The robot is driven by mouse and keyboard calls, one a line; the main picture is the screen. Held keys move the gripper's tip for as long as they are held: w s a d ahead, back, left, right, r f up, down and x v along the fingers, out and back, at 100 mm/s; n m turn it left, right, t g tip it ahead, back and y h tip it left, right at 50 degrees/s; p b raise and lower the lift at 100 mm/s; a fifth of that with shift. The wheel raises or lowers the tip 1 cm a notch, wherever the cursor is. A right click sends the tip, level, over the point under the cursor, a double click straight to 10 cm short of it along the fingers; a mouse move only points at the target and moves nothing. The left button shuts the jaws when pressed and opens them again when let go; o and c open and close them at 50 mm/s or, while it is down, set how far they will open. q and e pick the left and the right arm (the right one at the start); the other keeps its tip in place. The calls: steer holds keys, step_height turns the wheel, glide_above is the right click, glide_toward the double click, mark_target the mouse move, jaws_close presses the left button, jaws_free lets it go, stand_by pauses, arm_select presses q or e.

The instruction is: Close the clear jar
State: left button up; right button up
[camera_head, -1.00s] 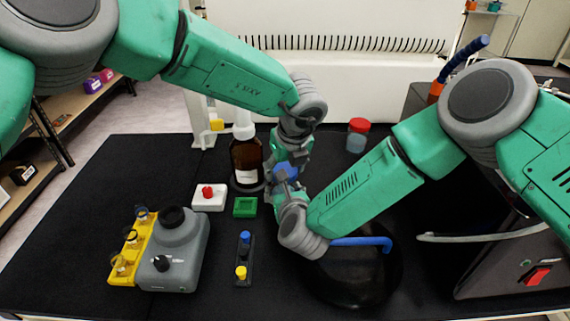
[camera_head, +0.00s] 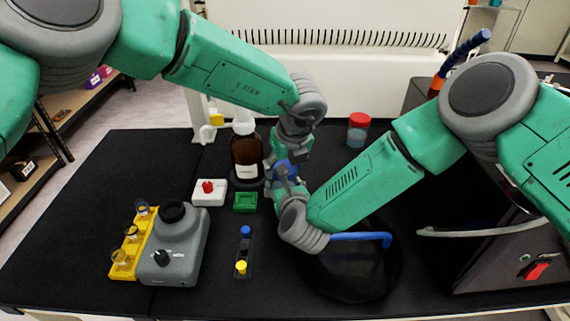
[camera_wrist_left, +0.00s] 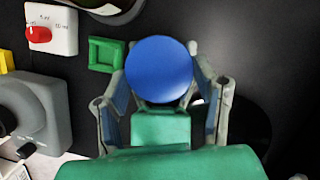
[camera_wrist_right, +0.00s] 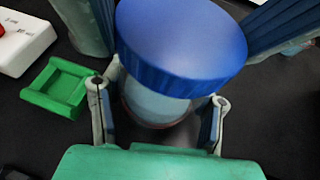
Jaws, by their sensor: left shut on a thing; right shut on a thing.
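The clear jar (camera_wrist_right: 157,106) is upright, with a round blue lid (camera_wrist_right: 182,42) directly over its mouth. In the right wrist view the lid hides the jar's rim, so I cannot tell whether it is fully seated. My left gripper (camera_wrist_left: 160,84) is shut on the lid, a finger on either side; the lid also shows in the head view (camera_head: 287,168). My right gripper (camera_wrist_right: 160,112) is shut on the jar's body below the lid. In the head view the two grippers meet, left above right, and largely hide the jar.
A brown bottle (camera_head: 246,158) stands just left of the grippers. A green square holder (camera_head: 245,202), a white device with a red knob (camera_head: 209,192) and a grey mixer (camera_head: 178,250) are further left. A red-capped jar (camera_head: 358,130) stands behind.

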arm_select(q)
steer(key=shift+f, duration=0.15)
steer(key=shift+m, duration=0.4)
steer(key=m, duration=0.1)
steer(key=m+h, duration=0.1)
steer(key=m, duration=0.1)
steer(key=shift+a+m, duration=0.2)
steer(key=shift+m, duration=0.1)
steer(key=m+h, duration=0.1)
steer(key=m, duration=0.2)
steer(key=shift+a+m+h, duration=0.15)
steer(key=shift+m+h, duration=0.15)
steer(key=shift+w+a+m, duration=0.1)
steer(key=shift+a+m, duration=0.1)
steer(key=shift+m, duration=0.8)
steer(key=o, duration=0.8)
steer(key=shift+d, duration=0.2)
steer(key=shift+c, duration=0.2)
